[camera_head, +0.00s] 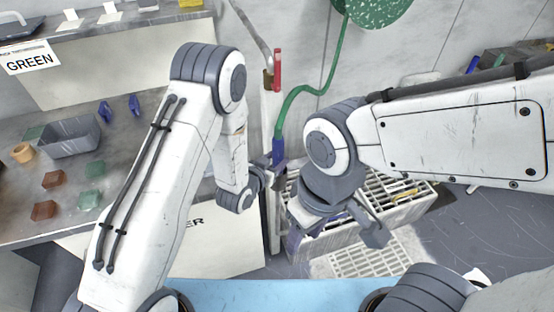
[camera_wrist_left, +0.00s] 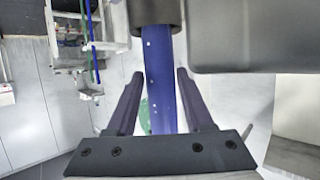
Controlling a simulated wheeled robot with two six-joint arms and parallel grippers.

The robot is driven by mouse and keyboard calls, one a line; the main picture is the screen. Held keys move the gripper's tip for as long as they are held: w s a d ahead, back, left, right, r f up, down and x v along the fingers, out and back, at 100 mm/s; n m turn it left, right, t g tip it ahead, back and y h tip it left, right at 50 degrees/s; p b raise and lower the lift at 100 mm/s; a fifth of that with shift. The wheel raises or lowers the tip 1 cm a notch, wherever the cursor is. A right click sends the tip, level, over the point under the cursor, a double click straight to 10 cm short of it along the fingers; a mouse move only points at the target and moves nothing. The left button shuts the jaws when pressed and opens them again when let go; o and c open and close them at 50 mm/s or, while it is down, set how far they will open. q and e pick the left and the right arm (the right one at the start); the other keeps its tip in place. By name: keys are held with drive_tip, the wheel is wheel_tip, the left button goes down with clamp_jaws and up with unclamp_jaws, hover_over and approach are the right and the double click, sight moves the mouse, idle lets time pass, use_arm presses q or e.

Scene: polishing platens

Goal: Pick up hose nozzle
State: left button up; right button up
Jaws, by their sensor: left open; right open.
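The hose nozzle (camera_head: 278,151) is blue and sits at the lower end of a green hose (camera_head: 318,85), beside the upright pipe. My left gripper (camera_head: 277,170) is at the nozzle. In the left wrist view, the blue nozzle (camera_wrist_left: 160,85) runs between the two open fingers of my left gripper (camera_wrist_left: 160,74), with a visible gap on the right finger's side. My right gripper (camera_head: 335,235) is open, lower and to the right, over the slatted crate, with nothing seen in it.
A red-handled valve (camera_head: 277,70) is on the upright pipe. The slatted crate (camera_head: 420,205) stands on the floor at right. The left bench holds a grey bin (camera_head: 70,140), red and green blocks, and blue clips. A light blue surface (camera_head: 270,295) lies at the front.

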use_arm(q)
clamp_jaws()
drive_tip(key=shift+r, duration=0.15)
